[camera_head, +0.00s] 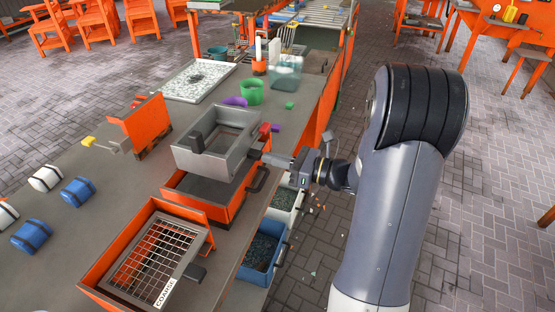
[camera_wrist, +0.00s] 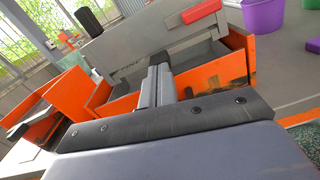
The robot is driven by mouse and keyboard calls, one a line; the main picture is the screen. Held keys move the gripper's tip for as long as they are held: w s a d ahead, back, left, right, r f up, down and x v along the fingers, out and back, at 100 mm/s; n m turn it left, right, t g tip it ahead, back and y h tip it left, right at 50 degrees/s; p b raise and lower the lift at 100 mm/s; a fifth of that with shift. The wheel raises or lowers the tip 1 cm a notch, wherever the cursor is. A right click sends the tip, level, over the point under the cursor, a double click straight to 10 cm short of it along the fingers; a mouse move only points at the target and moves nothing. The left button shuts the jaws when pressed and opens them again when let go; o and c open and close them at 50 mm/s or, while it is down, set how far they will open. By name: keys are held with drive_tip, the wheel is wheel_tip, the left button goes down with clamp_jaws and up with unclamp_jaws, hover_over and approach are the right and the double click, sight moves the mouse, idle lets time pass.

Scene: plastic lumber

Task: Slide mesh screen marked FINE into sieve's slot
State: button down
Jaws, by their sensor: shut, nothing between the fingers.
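The sieve (camera_head: 207,158) is a grey open-topped box standing over an orange base on the bench. In the wrist view its grey wall (camera_wrist: 135,38) is ahead. A grey strip with the partly hidden letters FINE (camera_wrist: 128,68) lies low along that wall; how deep the screen sits in the slot cannot be told. My gripper (camera_head: 268,157) is shut and empty at the sieve's right side. In the wrist view its fingertips (camera_wrist: 160,60) are close to the strip and wall; contact is unclear. A screen marked COARSE (camera_head: 158,255) lies in an orange holder at the front.
Blue and white rolls (camera_head: 77,192) lie at the left. A green cup (camera_head: 252,92) and a pale tray (camera_head: 198,82) stand farther back. Bins (camera_head: 262,252) hang along the bench's right edge. An orange upright piece (camera_head: 147,122) stands left of the sieve.

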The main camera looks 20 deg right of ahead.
drive_tip(key=shift+w+a, duration=0.35)
drive_tip(key=shift+a, duration=0.15)
idle(0.4)
drive_tip(key=shift+d, duration=0.1)
drive_tip(key=v, duration=1.3)
drive_tip(key=shift+s+d, duration=0.2)
drive_tip(key=x, duration=1.3)
idle(0.4)
